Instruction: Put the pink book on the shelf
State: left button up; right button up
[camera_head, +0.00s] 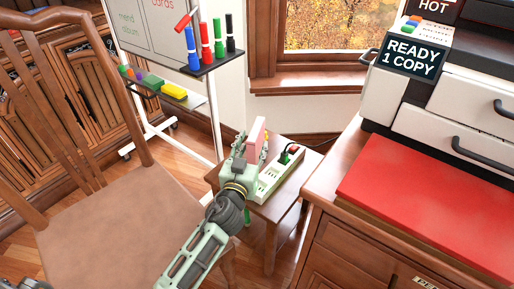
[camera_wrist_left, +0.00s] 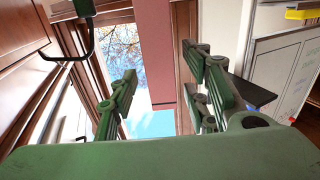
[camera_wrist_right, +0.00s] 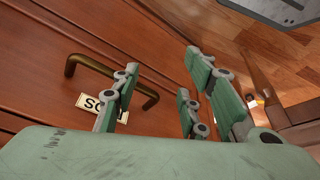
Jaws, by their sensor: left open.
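The pink book (camera_head: 257,135) stands upright over the small wooden side table (camera_head: 285,188) in the head view. My left gripper (camera_head: 241,160) is at its near side, partly covering its lower part; I cannot tell whether they touch. In the left wrist view, a pink face, seemingly the book (camera_wrist_left: 150,40), shows between the spread fingers of my left gripper (camera_wrist_left: 160,95). That gripper is open. I cannot make out a clear bookshelf.
A white power strip (camera_head: 275,175) lies on the side table beside the book. A wooden chair (camera_head: 110,225) stands at left, a whiteboard stand (camera_head: 215,110) with markers behind. A cabinet with a red mat (camera_head: 430,205) and a copier (camera_head: 455,105) fills the right. The drawer has a brass handle (camera_wrist_right: 110,78).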

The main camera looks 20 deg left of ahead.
pick_arm(q)
jog(key=w, duration=0.4)
jog(key=shift+w+a+f+b, duration=0.2)
jog(key=shift+w+f+b, duration=0.05)
jog(key=shift+f+b, duration=0.15)
jog(key=shift+w, duration=0.5)
pick_arm(e)
jog(key=w, duration=0.1)
jog(key=w+a+r+t, duration=0.1)
jog(key=w, duration=0.1)
jog(key=w+t, duration=0.1)
jog(key=w, duration=0.1)
jog(key=shift+a+r+y, duration=0.15)
jog(key=shift+a+y, duration=0.1)
jog(key=shift+y, duration=0.05)
pick_arm(q)
jog(key=shift+c, duration=0.6)
grip_shut()
jog(key=shift+r, duration=0.1)
